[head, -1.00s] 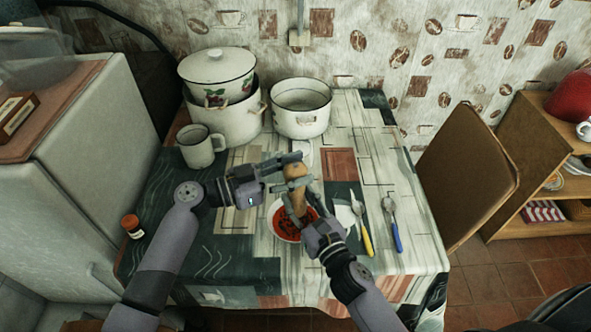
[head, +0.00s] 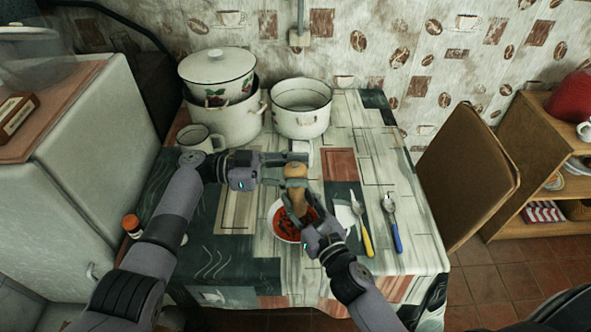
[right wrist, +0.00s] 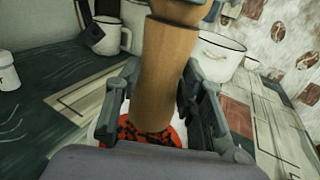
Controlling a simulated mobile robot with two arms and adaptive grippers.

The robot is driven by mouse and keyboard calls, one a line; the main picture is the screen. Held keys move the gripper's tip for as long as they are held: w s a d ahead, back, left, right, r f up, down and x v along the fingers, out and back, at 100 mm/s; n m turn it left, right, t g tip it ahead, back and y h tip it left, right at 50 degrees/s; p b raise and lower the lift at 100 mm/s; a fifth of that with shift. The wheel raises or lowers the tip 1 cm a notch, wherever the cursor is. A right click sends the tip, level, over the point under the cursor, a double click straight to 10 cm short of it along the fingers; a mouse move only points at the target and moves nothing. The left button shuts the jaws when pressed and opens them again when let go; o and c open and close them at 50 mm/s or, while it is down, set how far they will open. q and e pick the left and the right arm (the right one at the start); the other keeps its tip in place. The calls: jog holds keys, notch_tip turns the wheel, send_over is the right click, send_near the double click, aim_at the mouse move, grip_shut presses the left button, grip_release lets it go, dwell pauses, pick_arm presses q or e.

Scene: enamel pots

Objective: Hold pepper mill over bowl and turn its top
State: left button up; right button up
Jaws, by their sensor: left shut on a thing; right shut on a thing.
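The wooden pepper mill (head: 296,192) is held roughly upright over the bowl (head: 275,228) of red food on the table. My left gripper (head: 296,170) is shut on the mill's top from the left. My right gripper (head: 300,208) is shut on the mill's lower body. In the right wrist view, the mill's body (right wrist: 160,75) stands between the fingers of my right gripper (right wrist: 165,105), with the red food (right wrist: 140,134) behind and below it. The mill's lower end is partly hidden by my right gripper.
A white mug (head: 200,140), a pot with a lid (head: 217,75) on a larger pot (head: 225,122), and an open pot (head: 301,120) stand at the back. A yellow-handled utensil (head: 366,238) and a blue-handled spoon (head: 396,238) lie right of the bowl. A small jar (head: 131,226) is at left.

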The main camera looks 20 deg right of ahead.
pick_arm(q)
jog(key=shift+w, duration=0.1)
jog(key=o, duration=1.2)
jog(key=v, duration=1.2)
